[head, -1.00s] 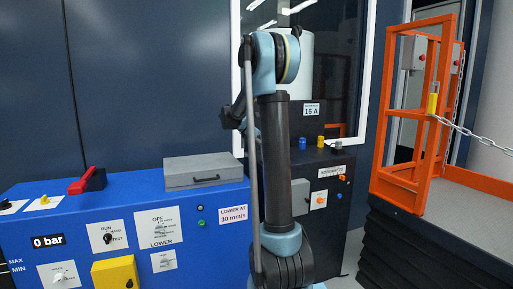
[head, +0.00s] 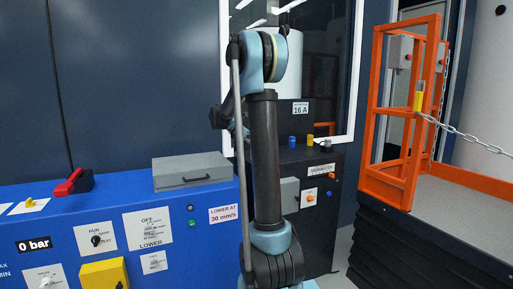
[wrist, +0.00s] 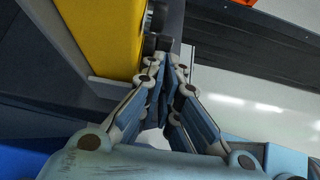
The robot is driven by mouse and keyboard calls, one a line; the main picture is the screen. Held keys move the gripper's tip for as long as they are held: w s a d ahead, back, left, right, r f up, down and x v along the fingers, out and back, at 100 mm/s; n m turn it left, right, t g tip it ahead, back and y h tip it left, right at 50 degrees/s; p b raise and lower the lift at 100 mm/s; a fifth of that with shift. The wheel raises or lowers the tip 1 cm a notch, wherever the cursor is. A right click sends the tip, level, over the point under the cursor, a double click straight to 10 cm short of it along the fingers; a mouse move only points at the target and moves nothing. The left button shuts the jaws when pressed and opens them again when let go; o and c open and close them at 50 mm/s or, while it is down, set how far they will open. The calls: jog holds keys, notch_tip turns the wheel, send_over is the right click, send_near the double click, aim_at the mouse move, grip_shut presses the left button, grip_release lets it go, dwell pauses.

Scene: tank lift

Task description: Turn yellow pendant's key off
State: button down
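In the wrist view a large yellow housing (wrist: 106,38), with black round knobs (wrist: 153,42) on its side, fills the upper left, very close to my gripper (wrist: 168,70). My gripper's fingers are together, just below and right of the knobs. I cannot tell whether they touch a knob, and I see no key clearly between them. I cannot tell which one the wrist view shows. My gripper is hidden in the head view.
The blue panel (head: 70,222) carries a grey case (head: 192,171) and a red-handled switch (head: 73,183). A black cabinet (head: 318,230) with buttons stands behind my arm. The orange gate (head: 367,110) and a chain (head: 470,139) border the platform at right.

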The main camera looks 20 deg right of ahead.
jog(key=shift+w+a+r, duration=0.1)
jog(key=shift+w+a, duration=0.05)
jog(key=shift+w, duration=0.2)
dwell(0.3)
jog(key=shift+r, duration=0.7)
